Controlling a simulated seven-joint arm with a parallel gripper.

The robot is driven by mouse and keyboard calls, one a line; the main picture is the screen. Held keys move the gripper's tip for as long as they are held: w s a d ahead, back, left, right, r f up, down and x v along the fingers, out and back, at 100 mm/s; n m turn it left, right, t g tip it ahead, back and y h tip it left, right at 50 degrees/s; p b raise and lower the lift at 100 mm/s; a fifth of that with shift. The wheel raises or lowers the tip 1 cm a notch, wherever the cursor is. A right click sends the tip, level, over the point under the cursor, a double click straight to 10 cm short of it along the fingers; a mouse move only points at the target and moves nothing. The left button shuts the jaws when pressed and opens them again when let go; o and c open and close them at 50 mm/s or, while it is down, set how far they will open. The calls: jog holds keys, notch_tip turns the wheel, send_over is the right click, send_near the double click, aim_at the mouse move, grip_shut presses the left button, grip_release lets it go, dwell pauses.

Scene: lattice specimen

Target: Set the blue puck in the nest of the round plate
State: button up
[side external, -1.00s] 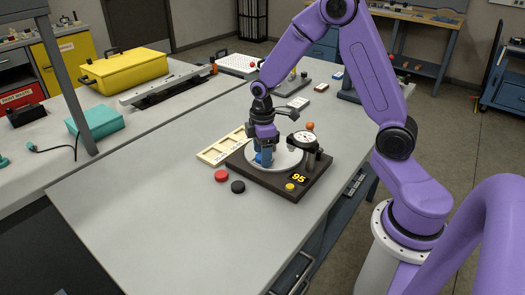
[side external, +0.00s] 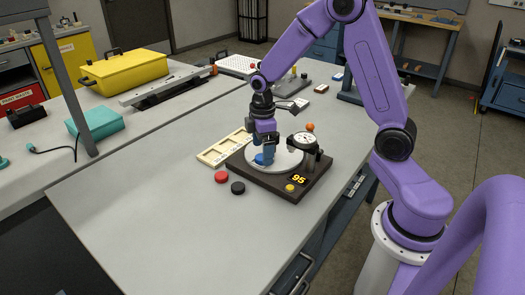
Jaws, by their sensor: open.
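The blue puck (side external: 260,159) lies on the left part of the pale round plate (side external: 284,167), which sits on a dark base. Whether the puck is seated in the nest cannot be told at this size. My gripper (side external: 265,156) is open, pointing down right at the puck, with its fingers over the plate. The fingers hide part of the puck and any nest behind them.
A dial gauge (side external: 303,142) stands at the plate's right side. The base shows a lit "95" (side external: 299,179) and a yellow button (side external: 290,188). Red (side external: 221,176) and black (side external: 238,187) pucks lie in front. A wooden tray (side external: 214,157) is at left. The front table is clear.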

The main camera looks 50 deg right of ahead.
jog(key=shift+r, duration=1.5)
jog(key=shift+r, duration=0.1)
notch_tip(320, 180, up, 17)
jog(key=shift+r, duration=0.1)
jog(key=shift+c, duration=0.3)
dwell(1.5)
